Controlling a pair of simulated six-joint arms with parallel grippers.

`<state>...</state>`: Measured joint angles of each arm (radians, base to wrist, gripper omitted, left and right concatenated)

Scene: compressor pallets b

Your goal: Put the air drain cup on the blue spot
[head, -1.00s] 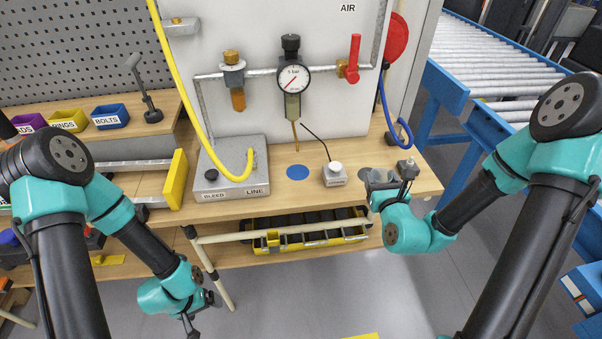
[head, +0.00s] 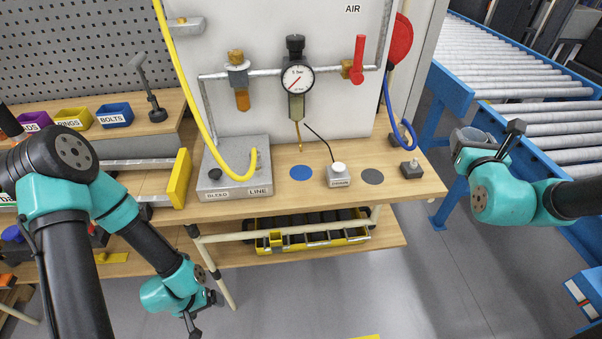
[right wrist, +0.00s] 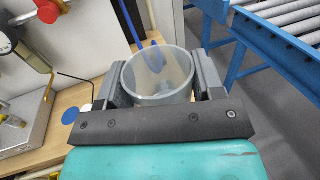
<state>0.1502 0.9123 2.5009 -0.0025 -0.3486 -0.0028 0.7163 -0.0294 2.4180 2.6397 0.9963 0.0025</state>
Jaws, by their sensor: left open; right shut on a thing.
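The air drain cup (right wrist: 160,75) is a clear grey, open-topped cup between the fingers of my right gripper (right wrist: 163,82) in the right wrist view. In the head view, my right gripper (head: 478,147) holds the cup (head: 466,138) in the air right of the bench, in front of the roller conveyor. The blue spot (head: 301,173) is a bare disc on the bench below the gauge and drain tube. It also shows at the left of the right wrist view (right wrist: 70,116). My left gripper (head: 205,318) hangs low in front of the bench, open and empty.
A small white-buttoned box (head: 338,175) stands right of the blue spot, with a wire running up from it. A grey spot (head: 372,177) and a small dark block (head: 411,169) lie further right. The grey bleed block (head: 236,168) stands left.

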